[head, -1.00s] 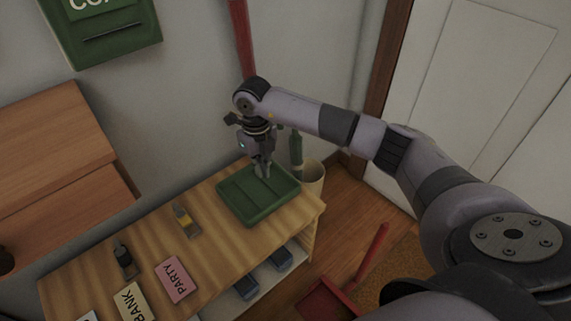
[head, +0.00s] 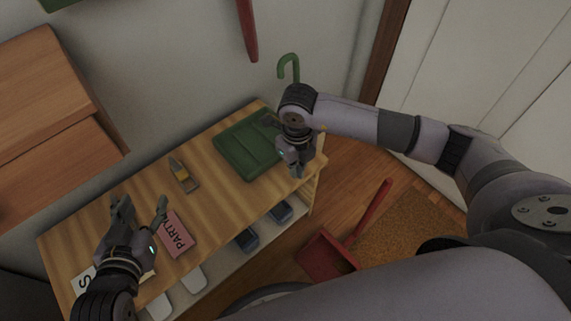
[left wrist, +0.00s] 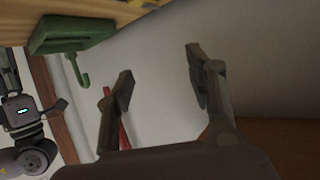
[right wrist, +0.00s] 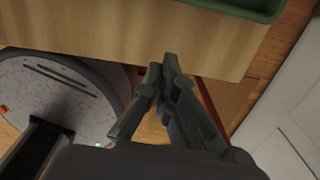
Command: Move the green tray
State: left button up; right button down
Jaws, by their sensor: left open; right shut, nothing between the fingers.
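The green tray (head: 247,146) lies flat on the right end of the wooden table (head: 140,208) in the head view. It also shows at the top left of the left wrist view (left wrist: 70,33), and its edge shows at the top right of the right wrist view (right wrist: 245,9). My right gripper (head: 297,172) is shut and empty beside the tray's right side, over the table's right end. My left gripper (head: 140,203) is open and empty above the table's left part, near the pink PARTY card (head: 175,235). Both its fingers show in the left wrist view (left wrist: 160,75).
A small yellow-marked item (head: 183,176) lies on the table between the tray and my left gripper. Blue items (head: 280,212) sit on the lower shelf.

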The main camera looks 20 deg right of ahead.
aim_at(285, 170)
notch_tip(285, 170, down, 3)
jog(key=shift+f+b, duration=0.1)
jog(key=shift+b, duration=0.25)
jog(key=w, duration=0.2)
jog(key=w+a, duration=0.1)
jog(key=shift+r+b, duration=0.25)
jog(key=shift+b, duration=0.1)
jog(key=shift+w+a, duration=0.1)
jog(key=shift+w, duration=0.3)
pick_arm(q)
notch_tip(285, 170, up, 8)
jog(key=w+d+t+h, duration=0.1)
jog(key=w+t, duration=0.1)
jog(key=t, duration=0.3)
jog(key=shift+w+d, duration=0.3)
jog(key=shift+d, duration=0.1)
pick_arm(e)
jog(key=shift+r, duration=0.1)
